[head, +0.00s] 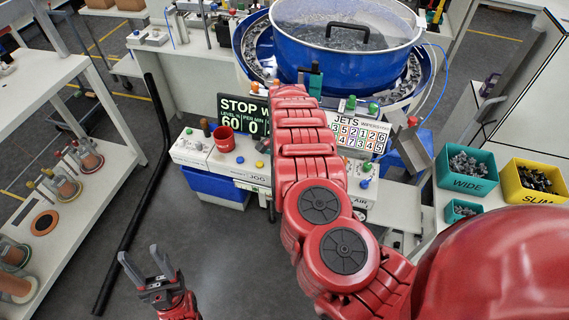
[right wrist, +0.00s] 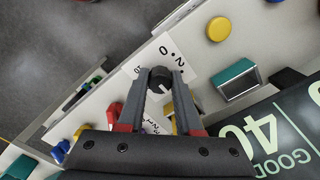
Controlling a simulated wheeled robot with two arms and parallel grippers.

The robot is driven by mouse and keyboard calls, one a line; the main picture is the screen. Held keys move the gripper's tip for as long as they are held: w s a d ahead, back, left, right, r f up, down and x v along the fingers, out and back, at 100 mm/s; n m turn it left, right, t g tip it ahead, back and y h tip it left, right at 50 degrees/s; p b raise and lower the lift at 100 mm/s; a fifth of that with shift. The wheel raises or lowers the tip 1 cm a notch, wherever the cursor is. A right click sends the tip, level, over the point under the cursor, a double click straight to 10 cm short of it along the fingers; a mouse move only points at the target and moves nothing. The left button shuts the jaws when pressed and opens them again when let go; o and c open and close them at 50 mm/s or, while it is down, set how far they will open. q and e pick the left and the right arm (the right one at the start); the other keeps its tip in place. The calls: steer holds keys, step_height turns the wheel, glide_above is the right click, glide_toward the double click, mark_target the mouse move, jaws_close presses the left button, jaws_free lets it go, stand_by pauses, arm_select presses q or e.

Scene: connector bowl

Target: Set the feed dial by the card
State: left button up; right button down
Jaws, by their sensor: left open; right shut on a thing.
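In the right wrist view my right gripper (right wrist: 161,84) is shut on a small black dial knob (right wrist: 160,76) with a white mark. The knob sits on a white plate (right wrist: 170,52) printed with numbers, partly covered by the fingers. In the head view my right arm hides this gripper and the knob. A white card headed JETS (head: 360,133), with coloured number boxes, stands on the machine right of my arm; I cannot tell whether it is the task's card. My left gripper (head: 146,262) is open and empty over the floor at lower left.
A dark display (head: 232,118) reads STOP and 60, partly behind my arm. A blue bowl (head: 340,60) with a clear lid stands behind. Green WIDE (head: 470,183) and yellow SLIM (head: 530,191) bins stand right.

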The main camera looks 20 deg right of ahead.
stand_by(0.3)
steer(key=c, duration=0.6)
jaws_free()
step_height(320, 180, up, 17)
steer(key=b, duration=0.3)
steer(key=shift+r, duration=0.2)
stand_by(0.3)
